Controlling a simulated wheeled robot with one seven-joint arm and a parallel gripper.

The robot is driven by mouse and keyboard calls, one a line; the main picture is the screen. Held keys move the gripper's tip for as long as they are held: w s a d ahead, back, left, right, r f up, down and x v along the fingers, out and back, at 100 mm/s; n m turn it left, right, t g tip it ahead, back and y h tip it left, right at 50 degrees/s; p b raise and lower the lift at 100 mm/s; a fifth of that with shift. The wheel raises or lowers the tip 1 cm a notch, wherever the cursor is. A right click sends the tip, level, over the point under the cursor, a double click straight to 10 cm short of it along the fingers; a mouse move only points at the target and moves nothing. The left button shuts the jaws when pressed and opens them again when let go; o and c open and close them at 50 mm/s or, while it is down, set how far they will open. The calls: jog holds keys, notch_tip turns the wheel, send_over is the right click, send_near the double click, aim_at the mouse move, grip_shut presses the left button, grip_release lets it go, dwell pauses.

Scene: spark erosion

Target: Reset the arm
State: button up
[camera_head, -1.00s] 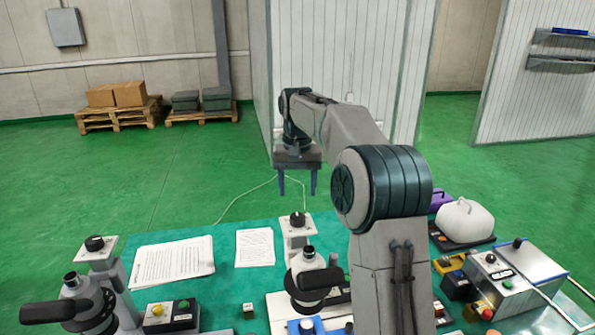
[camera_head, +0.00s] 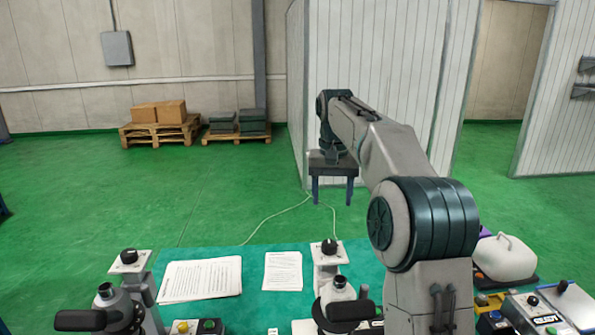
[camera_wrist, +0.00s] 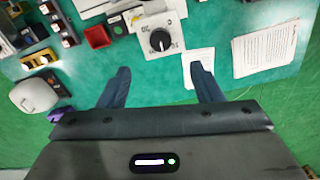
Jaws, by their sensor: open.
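My gripper (camera_head: 332,197) hangs from my raised arm with its two blue-grey fingers pointing down and apart. In the head view it shows above the far edge of the green-topped table (camera_head: 265,262). In the wrist view my gripper (camera_wrist: 160,90) is open, and nothing is between its fingers. Below and beyond the fingers is a white plate with a black dial knob (camera_wrist: 160,40). A printed sheet (camera_wrist: 199,66) lies near the right finger.
Two machines with black knobs (camera_head: 129,257) (camera_head: 328,247) stand on the table. Papers (camera_head: 201,279) lie between them. A white canister (camera_head: 505,258) and a control box (camera_head: 545,308) are at the right. Pallets with boxes (camera_head: 160,125) stand far back on open green floor.

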jog(key=s+f+n+t+b, duration=0.1)
jog(key=s+f+t, duration=0.1)
jog(key=s, duration=1.4)
jog(key=s+f, duration=0.5)
jog(key=s, duration=0.3)
jog(key=s+f+n+t+b, duration=0.1)
jog(key=s+f, duration=0.5)
jog(key=s, duration=0.2)
jog(key=shift+s+t, duration=0.3)
jog(key=shift+s, duration=0.1)
jog(key=shift+d, duration=0.1)
